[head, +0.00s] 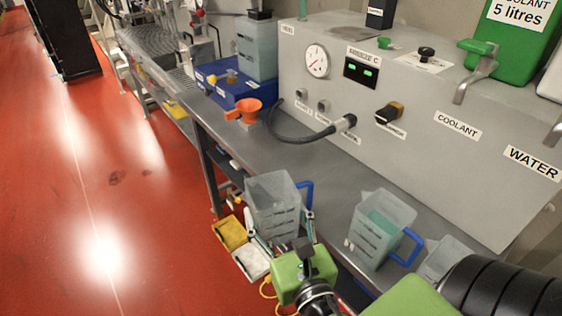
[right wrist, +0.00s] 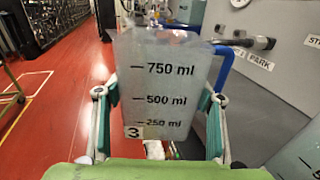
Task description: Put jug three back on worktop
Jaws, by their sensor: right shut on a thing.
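Jug three (head: 272,210) is a clear grey jug with a blue handle at its right side. In the right wrist view the jug (right wrist: 163,75) stands upright, with a "3" label and marks up to 750 ml. My right gripper (right wrist: 160,108) is shut on it, one finger on each side. In the head view the right gripper (head: 280,228) holds it at the front edge of the grey worktop (head: 330,172); whether its base touches anything is hidden. My left gripper is not in view.
A second jug with greenish content (head: 382,230) stands on the worktop to the right, and another clear jug (head: 445,260) beyond it. Yellow (head: 229,233) and white bins sit below.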

